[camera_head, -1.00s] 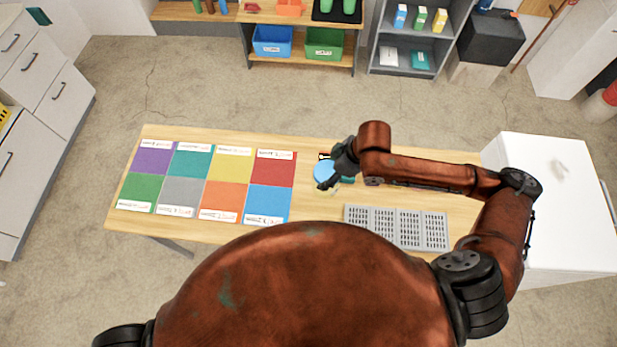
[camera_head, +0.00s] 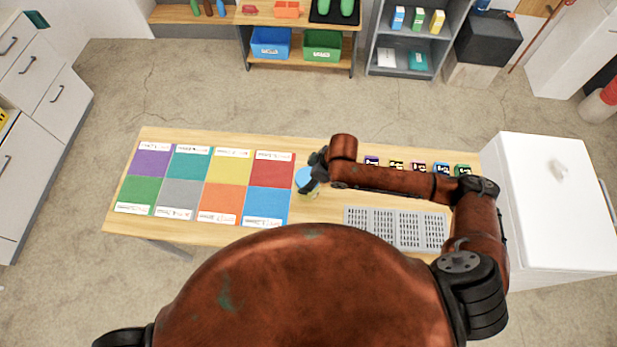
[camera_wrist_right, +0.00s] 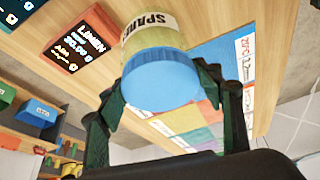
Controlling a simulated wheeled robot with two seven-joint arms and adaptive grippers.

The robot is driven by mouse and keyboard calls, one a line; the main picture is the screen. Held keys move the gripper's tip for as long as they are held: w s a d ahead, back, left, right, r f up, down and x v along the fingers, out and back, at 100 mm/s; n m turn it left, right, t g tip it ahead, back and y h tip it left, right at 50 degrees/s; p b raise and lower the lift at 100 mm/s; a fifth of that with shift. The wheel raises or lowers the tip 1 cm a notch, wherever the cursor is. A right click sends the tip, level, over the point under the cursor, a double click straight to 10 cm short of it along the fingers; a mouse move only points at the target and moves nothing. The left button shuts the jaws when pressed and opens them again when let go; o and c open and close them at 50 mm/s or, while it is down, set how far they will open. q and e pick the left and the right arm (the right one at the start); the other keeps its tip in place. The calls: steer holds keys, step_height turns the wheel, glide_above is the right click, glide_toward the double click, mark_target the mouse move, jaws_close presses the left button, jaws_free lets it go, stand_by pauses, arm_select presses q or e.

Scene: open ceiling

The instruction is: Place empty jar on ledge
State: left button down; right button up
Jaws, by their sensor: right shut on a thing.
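A jar with a blue lid (camera_head: 306,182) is at the right edge of the coloured squares in the head view. In the right wrist view the jar (camera_wrist_right: 160,75) shows its blue lid toward the camera and a label with the letters "SPARE". My right gripper (camera_head: 313,176) is shut on the jar, with a dark finger on each side of it. Whether the jar touches the table cannot be told. My left gripper is not in view. I cannot tell which surface is the ledge.
The wooden table (camera_head: 330,152) holds a mat of coloured squares (camera_head: 210,185), a grey perforated tray (camera_head: 395,228) and several small dark price signs (camera_head: 418,168). A white cabinet (camera_head: 555,200) stands at the right end. Shelves with bins (camera_head: 270,43) stand at the back.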

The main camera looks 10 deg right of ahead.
steer(key=o, duration=1.9)
